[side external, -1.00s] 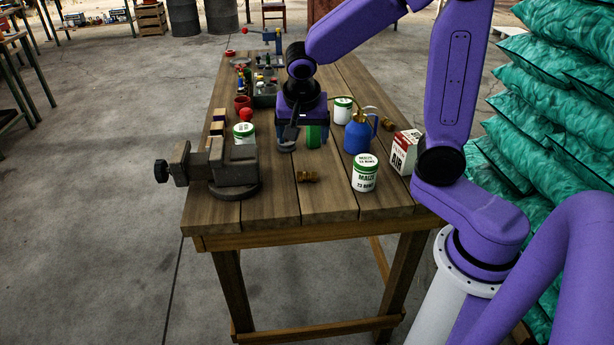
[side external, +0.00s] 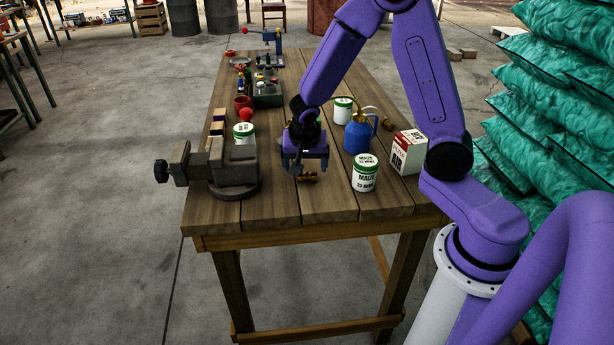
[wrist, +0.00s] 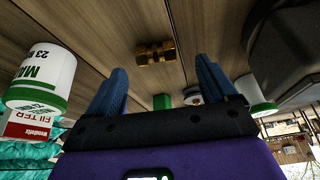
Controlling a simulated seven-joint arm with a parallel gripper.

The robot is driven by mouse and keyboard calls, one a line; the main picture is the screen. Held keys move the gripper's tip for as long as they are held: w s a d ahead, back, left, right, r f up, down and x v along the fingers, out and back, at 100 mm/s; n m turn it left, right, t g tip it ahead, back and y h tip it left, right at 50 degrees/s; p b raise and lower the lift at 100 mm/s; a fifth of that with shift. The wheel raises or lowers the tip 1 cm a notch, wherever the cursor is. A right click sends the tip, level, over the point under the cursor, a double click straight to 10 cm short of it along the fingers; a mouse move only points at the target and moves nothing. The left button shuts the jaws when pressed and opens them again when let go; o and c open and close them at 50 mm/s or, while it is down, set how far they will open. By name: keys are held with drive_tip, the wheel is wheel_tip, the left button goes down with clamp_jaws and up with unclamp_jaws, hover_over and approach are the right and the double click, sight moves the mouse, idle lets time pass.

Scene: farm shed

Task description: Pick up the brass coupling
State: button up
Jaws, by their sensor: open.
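The brass coupling (side external: 308,177) lies on the wooden table, just in front of my gripper in the side view and partly close against it. In the wrist view the brass coupling (wrist: 156,53) lies on its side on the planks, ahead of and between the two blue fingers. My gripper (side external: 303,168) points down over the table behind the coupling. In the wrist view my gripper (wrist: 162,80) is open, with nothing between its fingers. Whether the fingertips touch the table cannot be told.
A dark vise (side external: 232,170) stands left of the coupling. A maize can (side external: 365,174) stands to the right, with a blue oil can (side external: 358,135) and a filter box (side external: 408,152) beyond. Another white-green can (side external: 244,134) is behind the vise. The table's front (side external: 320,205) is clear.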

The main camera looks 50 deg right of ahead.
sight(307, 173)
drive_tip(key=shift+s+x, duration=0.1)
drive_tip(key=shift+x, duration=0.85)
drive_tip(key=shift+s+x, duration=0.15)
drive_tip(key=shift+x, duration=0.75)
drive_tip(key=shift+d, duration=0.1)
drive_tip(key=c, duration=1.2)
drive_tip(key=shift+o, duration=0.2)
drive_tip(key=shift+r, duration=0.65)
drive_tip(key=s+a+r, duration=0.1)
drive_tip(key=s+r, duration=1)
drive_tip(key=s, duration=0.3)
drive_tip(key=shift+a+r, duration=0.3)
drive_tip(key=shift+a, duration=0.05)
